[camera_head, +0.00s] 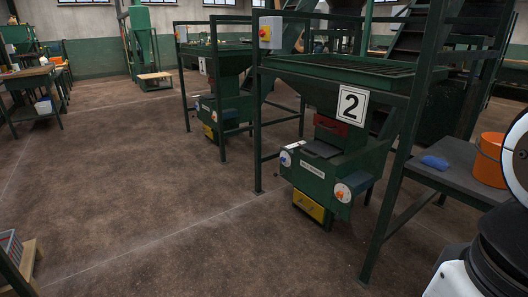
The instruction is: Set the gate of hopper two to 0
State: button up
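Hopper two (318,75) is a green frame with a grated top, right of centre, marked by a white sign with a black 2 (351,105). Below its funnel is a red panel (331,125). A green box (308,170) under it carries a label too small to read. A yellow drawer-like front (308,206) is at the bottom. I cannot tell which part is the gate or read its setting. My gripper is not in view; only parts of my arm show at right.
A similar hopper (217,95) stands behind to the left. A grey table (455,165) with a blue cloth-like item (434,162) and an orange bucket (490,160) stands beside hopper two's right post. The brown floor (150,190) in front and to the left is clear.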

aim_at(323, 150)
jog(key=z, duration=0.2)
jog(key=i+j, duration=0.15)
jog(key=i, duration=1.8)
